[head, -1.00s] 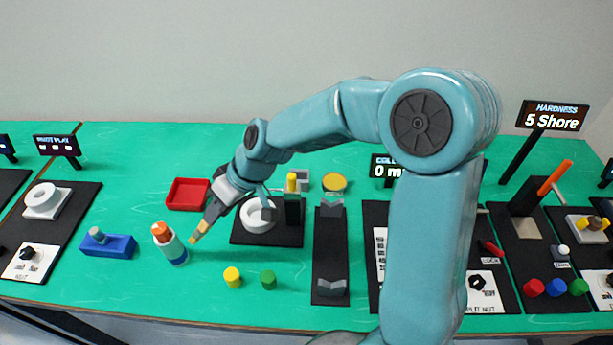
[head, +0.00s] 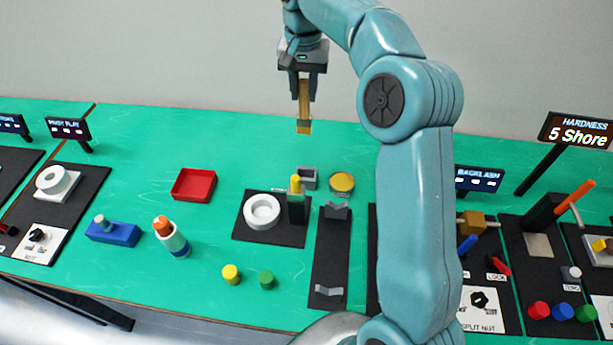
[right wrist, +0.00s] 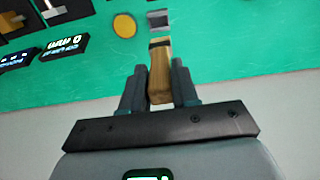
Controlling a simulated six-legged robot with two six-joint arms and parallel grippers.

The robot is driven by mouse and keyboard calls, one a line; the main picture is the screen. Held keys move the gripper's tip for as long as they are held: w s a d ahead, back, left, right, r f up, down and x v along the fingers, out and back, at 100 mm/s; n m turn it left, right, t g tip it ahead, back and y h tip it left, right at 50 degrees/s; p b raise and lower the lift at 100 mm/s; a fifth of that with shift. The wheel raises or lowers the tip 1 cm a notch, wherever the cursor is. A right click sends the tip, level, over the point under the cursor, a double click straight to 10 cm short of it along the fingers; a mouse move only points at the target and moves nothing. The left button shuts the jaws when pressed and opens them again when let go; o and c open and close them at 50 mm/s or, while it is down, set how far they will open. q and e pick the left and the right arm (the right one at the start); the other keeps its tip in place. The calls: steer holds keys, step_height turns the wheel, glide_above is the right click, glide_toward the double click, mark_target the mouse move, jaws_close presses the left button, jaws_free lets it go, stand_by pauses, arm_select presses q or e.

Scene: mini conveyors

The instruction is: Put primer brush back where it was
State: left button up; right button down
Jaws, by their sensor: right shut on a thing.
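The primer brush (head: 304,110) has a wooden handle and a yellowish tip. My right gripper (head: 305,93) is shut on its handle and holds it upright, tip down, high in the head view near the table's far edge. In the right wrist view the brush (right wrist: 160,75) stands between the fingers of my right gripper (right wrist: 161,85). A small grey open holder (head: 307,180) stands on the table, lower in the picture and apart from the brush. It also shows just beyond the brush tip in the right wrist view (right wrist: 159,19). My left gripper is not in view.
A yellow round pad (head: 342,183) is right of the holder. A black plate (head: 285,236) with a white ring (head: 262,211) and a yellow-topped post (head: 296,203) is in front. A red tray (head: 193,185) and an orange-capped bottle (head: 171,238) are at left.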

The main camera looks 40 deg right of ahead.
mark_target(306, 118)
step_height(306, 118, down, 20)
steer(key=shift+d, duration=0.2)
steer(key=shift+s, duration=0.1)
steer(key=shift+f, duration=0.1)
steer(key=c, duration=0.8)
jaws_free()
steer(key=shift+c, duration=0.2)
step_height(306, 118, up, 12)
steer(key=shift+r, duration=0.25)
